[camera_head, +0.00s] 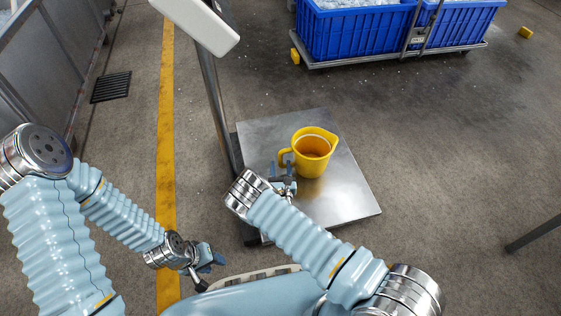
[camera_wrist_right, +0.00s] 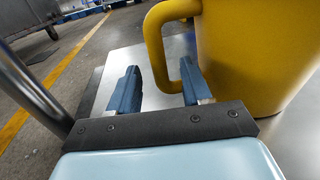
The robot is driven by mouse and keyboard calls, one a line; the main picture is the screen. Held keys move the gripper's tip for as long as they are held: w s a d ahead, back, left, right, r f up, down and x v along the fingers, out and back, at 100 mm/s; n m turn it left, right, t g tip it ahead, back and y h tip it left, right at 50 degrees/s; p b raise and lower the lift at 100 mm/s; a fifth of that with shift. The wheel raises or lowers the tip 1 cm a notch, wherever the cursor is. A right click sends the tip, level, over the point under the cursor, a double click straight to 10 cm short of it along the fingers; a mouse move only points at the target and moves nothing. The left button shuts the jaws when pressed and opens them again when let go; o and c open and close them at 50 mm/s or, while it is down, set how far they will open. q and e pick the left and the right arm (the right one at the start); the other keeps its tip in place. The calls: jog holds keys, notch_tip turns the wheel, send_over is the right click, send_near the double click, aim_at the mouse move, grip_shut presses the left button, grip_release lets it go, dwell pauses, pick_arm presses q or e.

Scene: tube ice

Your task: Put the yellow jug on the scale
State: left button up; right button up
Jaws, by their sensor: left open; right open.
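The yellow jug (camera_head: 314,152) stands upright on the metal plate of the scale (camera_head: 345,195), towards its right half, with its handle facing left. In the right wrist view the jug (camera_wrist_right: 255,55) fills the upper right. My right gripper (camera_head: 284,178) is open beside the handle. In the wrist view the two blue fingers (camera_wrist_right: 158,90) are apart, with the lower handle end near the right finger; I cannot tell whether they touch. My left gripper (camera_head: 214,258) is open and empty, low over the floor left of the scale.
The scale's post (camera_head: 212,100) rises at the plate's left edge to a white display head (camera_head: 197,22). Blue crates of ice (camera_head: 350,32) stand on a cart at the back. A yellow floor line (camera_head: 167,120) runs at left. Open floor lies to the right.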

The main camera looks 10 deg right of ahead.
jog(key=s, duration=0.3)
jog(key=s+a, duration=0.1)
jog(key=s, duration=0.2)
jog(key=s+p, duration=0.1)
jog(key=s, duration=0.2)
jog(key=shift+a, duration=0.25)
